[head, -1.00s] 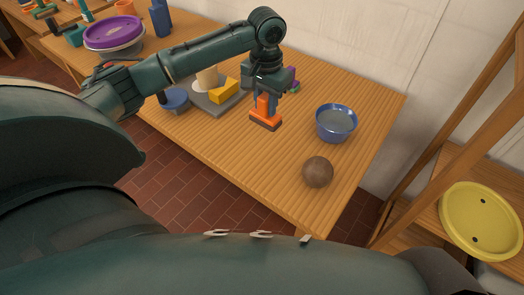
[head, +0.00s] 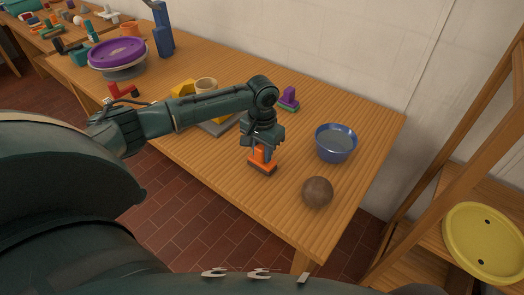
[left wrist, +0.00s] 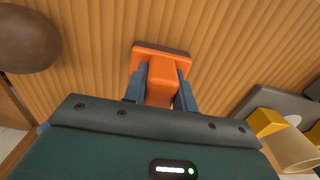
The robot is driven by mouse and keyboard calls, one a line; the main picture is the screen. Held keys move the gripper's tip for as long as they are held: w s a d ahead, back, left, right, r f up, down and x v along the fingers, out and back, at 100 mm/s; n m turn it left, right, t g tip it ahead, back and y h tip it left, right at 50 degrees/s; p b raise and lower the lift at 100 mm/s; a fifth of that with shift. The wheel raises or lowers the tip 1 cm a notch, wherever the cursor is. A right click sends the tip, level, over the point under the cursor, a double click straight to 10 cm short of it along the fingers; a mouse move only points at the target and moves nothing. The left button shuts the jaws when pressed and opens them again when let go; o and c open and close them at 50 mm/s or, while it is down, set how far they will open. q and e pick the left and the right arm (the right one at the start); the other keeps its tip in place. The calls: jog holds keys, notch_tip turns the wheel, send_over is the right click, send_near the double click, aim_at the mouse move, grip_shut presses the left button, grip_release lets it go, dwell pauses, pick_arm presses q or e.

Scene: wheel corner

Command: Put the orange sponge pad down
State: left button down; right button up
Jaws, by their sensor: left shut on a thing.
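The orange sponge pad (head: 260,168) has an orange grip block on top and a darker underside. My left gripper (head: 263,150) points down and is shut on the block, near the table's front edge, left of the brown ball. In the left wrist view, the two fingers of my left gripper (left wrist: 161,92) flank the orange block, and the pad's wide base (left wrist: 160,50) shows beyond the fingertips. The pad is low over the wooden table (head: 235,185) or touching it; I cannot tell which. My right gripper is not in view.
A brown ball (head: 317,192) and a blue bowl (head: 336,145) stand to the right. A purple block (head: 288,98) is behind. A grey tray (head: 216,129) with yellow and cream things is at the left, partly behind my arm. Bare table surrounds the pad.

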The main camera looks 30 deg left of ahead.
pick_arm(q)
jog(key=c, duration=1.1)
grip_release()
jog(key=shift+f, duration=0.1)
notch_tip(320, 180, up, 12)
jog(key=shift+r+p, duration=0.2)
jog(key=shift+p, duration=0.35)
